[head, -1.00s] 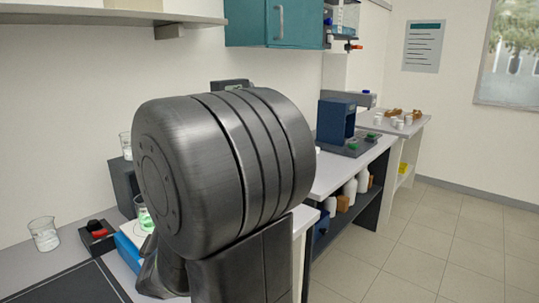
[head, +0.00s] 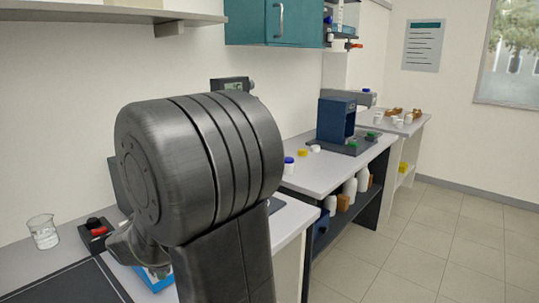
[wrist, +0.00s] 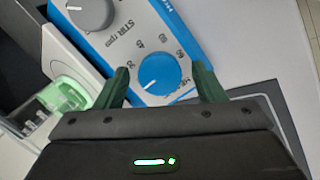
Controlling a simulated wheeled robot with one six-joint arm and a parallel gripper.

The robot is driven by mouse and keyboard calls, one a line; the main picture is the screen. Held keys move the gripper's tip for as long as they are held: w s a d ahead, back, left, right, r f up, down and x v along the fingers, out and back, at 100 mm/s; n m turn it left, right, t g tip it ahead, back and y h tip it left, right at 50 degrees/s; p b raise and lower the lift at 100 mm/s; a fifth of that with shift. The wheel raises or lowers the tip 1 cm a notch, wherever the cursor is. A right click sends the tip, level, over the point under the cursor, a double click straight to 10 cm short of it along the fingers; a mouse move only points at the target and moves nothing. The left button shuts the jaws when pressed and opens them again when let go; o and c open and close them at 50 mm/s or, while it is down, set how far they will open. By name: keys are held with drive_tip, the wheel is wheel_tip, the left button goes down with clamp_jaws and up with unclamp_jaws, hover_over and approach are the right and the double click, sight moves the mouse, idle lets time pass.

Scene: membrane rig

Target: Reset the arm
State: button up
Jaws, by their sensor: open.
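My gripper (wrist: 162,80) shows in the wrist view with its two dark green fingers spread apart and nothing held between them. Beyond the fingers is the blue and white front panel of a stirrer (wrist: 187,38), lettered "STIR rpm". A blue knob (wrist: 158,75) appears between the fingertips; I cannot tell whether they touch it. A grey knob (wrist: 91,10) is at the upper left. In the head view my arm's large dark joint covers the middle and hides my gripper and most of the stirrer (head: 152,279).
A green-lit glass vessel (wrist: 72,97) is left of my gripper in the wrist view. In the head view, a beaker (head: 43,232) and a red-buttoned box (head: 96,232) stand at left. A blue machine (head: 336,120) stands on the far bench. The floor at right is clear.

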drive_tip(key=m+g+p, duration=0.1)
drive_tip(key=m, duration=0.3)
drive_tip(key=shift+m, duration=0.3)
drive_tip(key=shift+d, duration=0.1)
